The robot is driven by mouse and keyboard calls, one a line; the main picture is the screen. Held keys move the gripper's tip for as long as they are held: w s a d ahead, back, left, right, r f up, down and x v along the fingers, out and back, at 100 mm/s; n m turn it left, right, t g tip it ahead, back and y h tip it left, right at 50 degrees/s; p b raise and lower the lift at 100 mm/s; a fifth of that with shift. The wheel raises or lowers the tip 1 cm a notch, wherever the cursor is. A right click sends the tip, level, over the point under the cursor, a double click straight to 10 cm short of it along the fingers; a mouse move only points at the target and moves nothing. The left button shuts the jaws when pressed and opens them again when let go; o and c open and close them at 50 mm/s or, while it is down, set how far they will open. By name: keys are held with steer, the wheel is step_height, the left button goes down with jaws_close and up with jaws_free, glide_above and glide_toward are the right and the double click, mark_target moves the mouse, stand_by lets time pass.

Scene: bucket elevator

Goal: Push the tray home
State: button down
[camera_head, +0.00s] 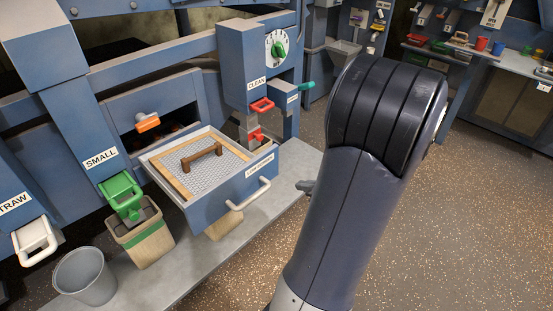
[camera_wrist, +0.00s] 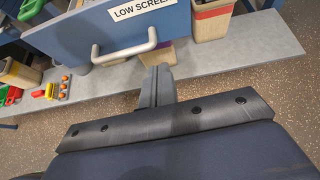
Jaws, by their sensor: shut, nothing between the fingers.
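The tray (camera_head: 228,196) is a blue drawer labelled "LOW SCREEN". It sticks out of the blue machine. Inside it lies a framed mesh screen (camera_head: 215,168) with a brown handle. A pale bar handle (camera_head: 249,194) is on its front face. In the wrist view the tray front (camera_wrist: 105,28) and the handle (camera_wrist: 125,47) show at the top. My gripper (camera_wrist: 158,72) is shut and empty, its tips just below the handle in the picture. I cannot tell the exact gap. In the head view my gripper (camera_head: 305,186) shows only partly, right of the tray front, mostly hidden behind my arm.
A grey ledge (camera_head: 190,262) runs below the tray. An orange handle (camera_head: 147,122) is above the tray's back. The speckled floor at right is open.

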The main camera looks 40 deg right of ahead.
glide_toward(266, 173)
step_height(266, 173, down, 3)
steer(key=w, duration=0.3)
steer(key=shift+w+a+f, duration=0.15)
steer(key=shift+w, duration=1.05)
steer(key=shift+w, duration=0.1)
